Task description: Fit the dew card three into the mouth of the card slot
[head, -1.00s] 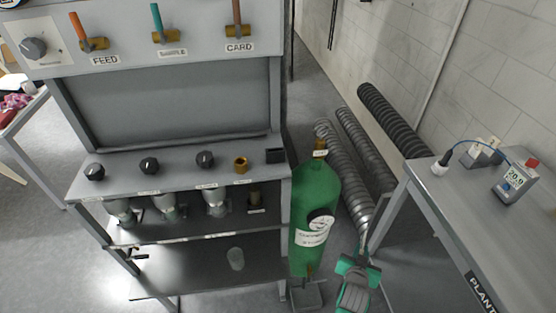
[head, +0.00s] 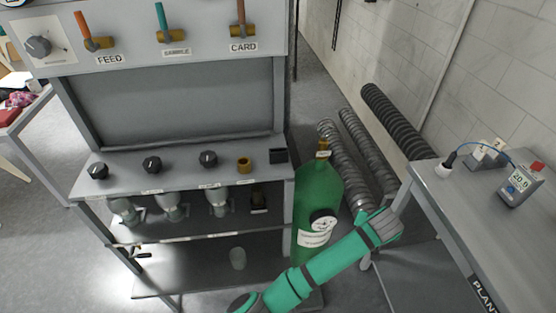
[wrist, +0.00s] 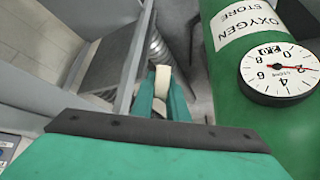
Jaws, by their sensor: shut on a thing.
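My gripper (wrist: 161,98) shows in the wrist view, its two green fingers shut on a small pale piece, the dew card (wrist: 163,77). No number can be read on it. In the head view my green arm crosses the lower middle, in front of the gas cylinder, and the gripper cannot be made out. A small dark box with an open top, which looks like the card slot (head: 278,156), sits at the right end of the bench's upper ledge. The card is apart from it. The slot cannot be made out in the wrist view.
The green oxygen cylinder (head: 314,190) stands right of the bench (head: 130,185), and its gauge (wrist: 281,72) is close to my gripper. Ribbed hoses (head: 395,120) lie by the wall. A grey table (head: 455,195) at right holds a meter (head: 520,184) and small cards (head: 488,152).

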